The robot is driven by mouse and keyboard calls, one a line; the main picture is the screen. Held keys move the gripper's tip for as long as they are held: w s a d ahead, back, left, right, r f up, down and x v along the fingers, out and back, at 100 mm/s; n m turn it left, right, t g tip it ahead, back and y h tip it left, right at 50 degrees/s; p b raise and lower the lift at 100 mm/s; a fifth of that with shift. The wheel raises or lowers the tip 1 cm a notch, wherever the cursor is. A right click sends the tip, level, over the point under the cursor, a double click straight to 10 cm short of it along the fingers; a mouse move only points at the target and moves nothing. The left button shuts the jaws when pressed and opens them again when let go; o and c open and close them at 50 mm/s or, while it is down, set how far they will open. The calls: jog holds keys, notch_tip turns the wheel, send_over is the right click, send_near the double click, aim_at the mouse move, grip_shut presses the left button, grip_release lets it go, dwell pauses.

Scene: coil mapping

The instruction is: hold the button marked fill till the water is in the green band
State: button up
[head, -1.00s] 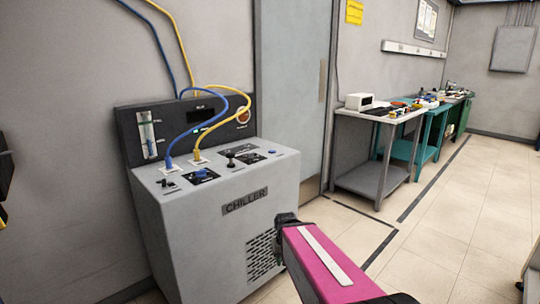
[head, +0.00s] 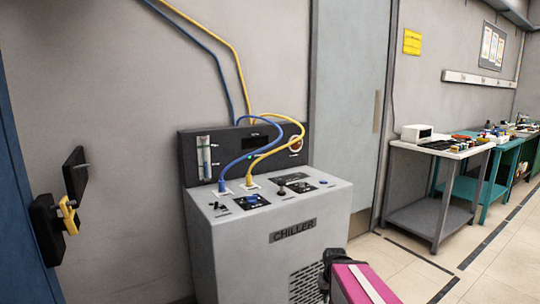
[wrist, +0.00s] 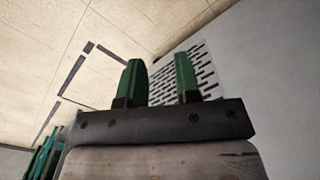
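The grey chiller (head: 275,258) stands against the wall in the head view. A blue button (head: 251,199) sits on a dark plate on its top; other small controls are near it, and the lettering is too small to read, so I cannot tell which is marked fill. A clear level gauge (head: 204,157) stands upright at the left of the dark back panel; its water level and green band are too small to tell. In the wrist view my gripper (wrist: 159,77) has two green fingers apart with nothing between them, and the chiller's vent slots (wrist: 190,70) show beyond.
A blue hose (head: 233,162) and a yellow hose (head: 275,150) loop over the chiller's top. A black and yellow wall fitting (head: 55,215) is at the left. A grey table (head: 420,205) stands at the right. Open tiled floor lies between it and the chiller.

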grip_shut()
dwell(1.5)
